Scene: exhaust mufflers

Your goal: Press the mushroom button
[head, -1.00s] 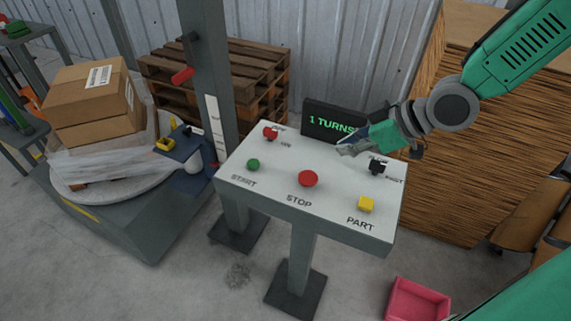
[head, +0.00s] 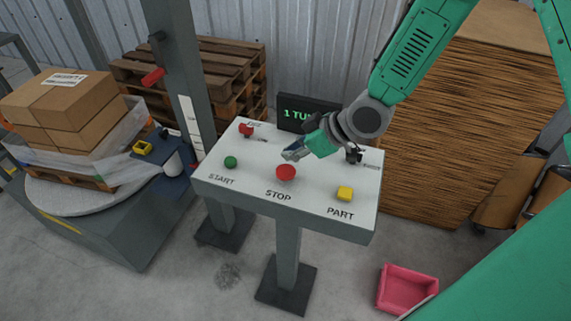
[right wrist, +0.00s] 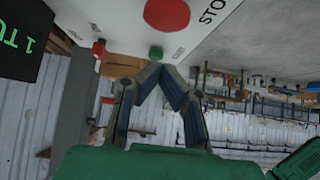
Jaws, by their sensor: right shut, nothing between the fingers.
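The red mushroom button (head: 286,172) stands above the STOP label on the white control panel (head: 310,199). It also shows in the right wrist view (right wrist: 167,14), at the top edge and partly cut off. My right gripper (head: 288,156) is just behind the red button in the head view, above the panel. Its fingertips (right wrist: 168,68) meet in the right wrist view, with nothing between them. I cannot tell whether they touch the panel; they look apart from the button. My left gripper is not in view.
A green button (head: 231,162), a yellow button (head: 344,194), a red knob (head: 246,129) and a black knob (head: 354,156) share the panel. A display (head: 296,113) stands behind it. A wrapped box stack (head: 65,108) is left; a pink bin (head: 405,289) lies on the floor at right.

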